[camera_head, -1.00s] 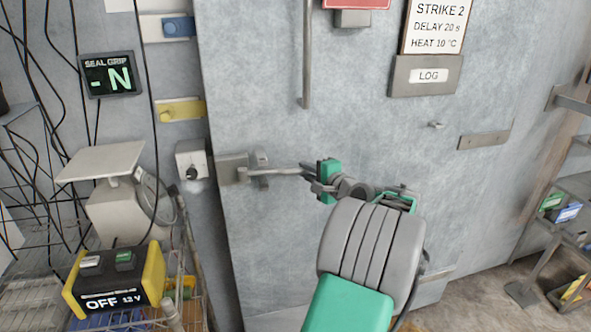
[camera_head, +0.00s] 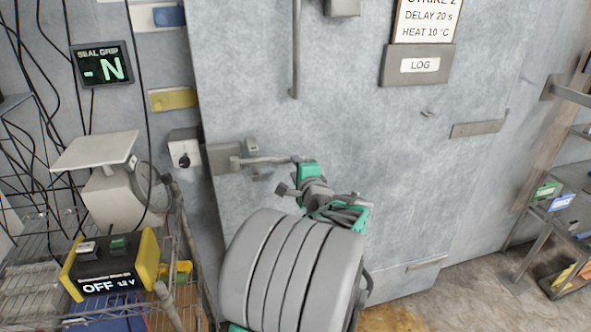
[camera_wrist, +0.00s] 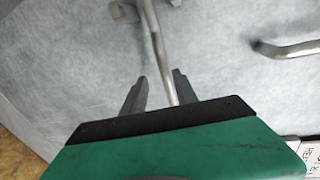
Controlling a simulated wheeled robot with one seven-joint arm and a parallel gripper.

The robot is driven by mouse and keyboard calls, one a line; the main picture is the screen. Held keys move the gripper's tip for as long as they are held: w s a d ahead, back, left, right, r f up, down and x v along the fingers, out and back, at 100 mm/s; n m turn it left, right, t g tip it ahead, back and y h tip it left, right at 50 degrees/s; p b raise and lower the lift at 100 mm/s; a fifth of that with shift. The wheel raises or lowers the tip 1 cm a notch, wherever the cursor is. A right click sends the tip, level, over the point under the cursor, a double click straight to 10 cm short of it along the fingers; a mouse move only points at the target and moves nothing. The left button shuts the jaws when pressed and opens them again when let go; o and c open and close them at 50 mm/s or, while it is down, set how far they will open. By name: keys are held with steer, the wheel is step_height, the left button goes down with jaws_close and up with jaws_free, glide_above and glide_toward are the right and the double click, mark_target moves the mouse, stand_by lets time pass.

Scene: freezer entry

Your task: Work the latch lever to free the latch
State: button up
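The latch lever (camera_head: 265,160) is a thin grey bar running nearly level to the right from its mount (camera_head: 222,158) near the door's left edge. Its right end is hidden behind my gripper (camera_head: 292,176). In the wrist view the lever (camera_wrist: 158,45) runs down between the two dark fingers of my gripper (camera_wrist: 160,77). The fingers stand apart, with a gap between the left finger and the lever. I cannot tell whether the right finger touches it. The lever's end is hidden behind the green gripper body.
A vertical door handle (camera_head: 296,50) hangs above the lever. A grey knob box (camera_head: 184,148) sits left of the door. A wire cart with a scale (camera_head: 105,165) and a yellow-black power box (camera_head: 110,270) stands left. Shelving (camera_head: 570,180) stands right. The door face around the lever is mostly clear.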

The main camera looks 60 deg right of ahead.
steer(key=b+v, duration=0.1)
steer(key=v, duration=0.6)
steer(key=shift+s+a, duration=0.3)
steer(key=w+a+f+n+g+y, duration=0.1)
steer(key=w+a+f+n+y, duration=0.3)
steer(key=w+a+n, duration=0.45)
steer(key=w+a+f+n+g+y, duration=0.1)
steer(key=w+a+f+n+y, duration=0.35)
steer(key=a, duration=0.75)
steer(key=s+a+f+n+g, duration=0.1)
steer(key=s+a+n+g, duration=0.1)
steer(key=a+n, duration=0.2)
steer(key=s+a+f+n+g+y, duration=0.1)
steer(key=a+n, duration=0.4)
steer(key=a, duration=0.6)
steer(key=s+a+f+n+g+y, duration=0.1)
steer(key=s+a+f+n+g, duration=0.1)
steer(key=s+a+n, duration=0.3)
steer(key=shift+a+f+g, duration=0.1)
steer(key=shift+a+g, duration=0.7)
steer(key=shift+a, duration=0.9)
